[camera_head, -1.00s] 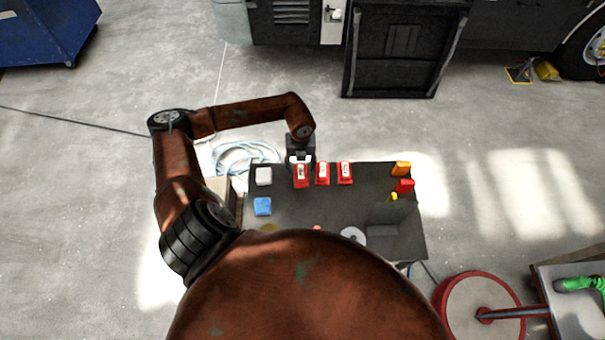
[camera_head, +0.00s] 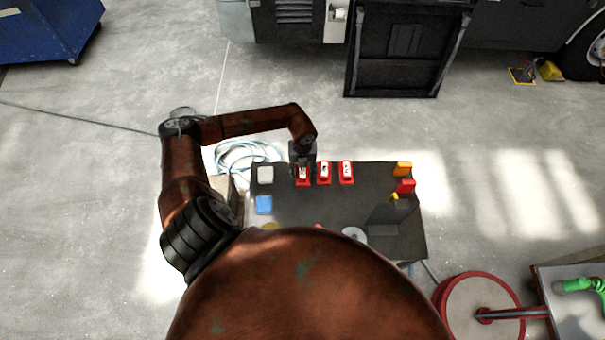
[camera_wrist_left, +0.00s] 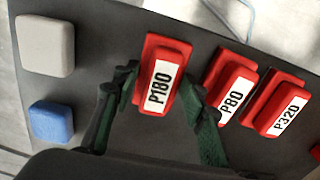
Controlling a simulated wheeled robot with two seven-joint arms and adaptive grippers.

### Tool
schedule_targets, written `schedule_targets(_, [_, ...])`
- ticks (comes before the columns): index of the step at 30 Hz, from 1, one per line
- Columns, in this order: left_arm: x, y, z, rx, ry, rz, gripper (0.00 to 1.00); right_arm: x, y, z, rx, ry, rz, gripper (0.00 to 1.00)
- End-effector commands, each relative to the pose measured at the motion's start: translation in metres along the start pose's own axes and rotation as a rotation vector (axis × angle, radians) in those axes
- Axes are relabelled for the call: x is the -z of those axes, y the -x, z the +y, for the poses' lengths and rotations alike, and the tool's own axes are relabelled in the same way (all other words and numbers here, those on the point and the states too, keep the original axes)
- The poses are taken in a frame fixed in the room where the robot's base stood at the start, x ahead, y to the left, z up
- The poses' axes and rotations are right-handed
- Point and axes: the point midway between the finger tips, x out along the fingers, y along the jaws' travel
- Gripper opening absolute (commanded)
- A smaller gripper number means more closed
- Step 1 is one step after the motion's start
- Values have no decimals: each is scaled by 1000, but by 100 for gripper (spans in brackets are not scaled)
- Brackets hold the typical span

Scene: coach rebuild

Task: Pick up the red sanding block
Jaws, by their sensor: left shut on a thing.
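Three red sanding blocks with white labels stand in a row along the far edge of the dark table top (camera_head: 290,215). The wrist view reads them as P180 (camera_wrist_left: 164,55), P80 (camera_wrist_left: 229,80) and P320 (camera_wrist_left: 276,100). My left gripper (camera_wrist_left: 162,88) is shut on the P180 block, with one green-padded finger on each side of it. In the head view this gripper (camera_head: 303,166) hangs over the leftmost red block (camera_head: 303,182) and partly hides it. I cannot tell whether the block is clear of the table. My right gripper is not in view.
A grey block (camera_head: 265,174) and a blue block (camera_head: 263,205) lie left of the row. Orange (camera_head: 403,168) and red (camera_head: 406,187) items stand at the right edge. A white disc (camera_head: 353,233) lies near the front. The middle of the table is mostly clear.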

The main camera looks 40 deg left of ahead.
Motion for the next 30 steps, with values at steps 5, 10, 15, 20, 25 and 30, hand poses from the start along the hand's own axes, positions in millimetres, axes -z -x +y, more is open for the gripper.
schedule_targets(5, [0, 0, 0, 0, 0, 0, 11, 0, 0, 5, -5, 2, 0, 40])
schedule_targets(10, [0, 0, 0, 0, 0, 0, 11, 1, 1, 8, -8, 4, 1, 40])
schedule_targets(15, [-1, 4, 0, 1, 0, -1, 11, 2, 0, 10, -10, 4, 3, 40])
schedule_targets(20, [-1, 17, 0, 1, 0, -1, 11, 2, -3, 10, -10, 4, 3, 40])
schedule_targets(25, [8, 46, 11, -2, -2, -3, 11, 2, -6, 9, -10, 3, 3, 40])
schedule_targets(30, [32, 88, 36, -3, -2, -5, 11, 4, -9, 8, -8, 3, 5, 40])
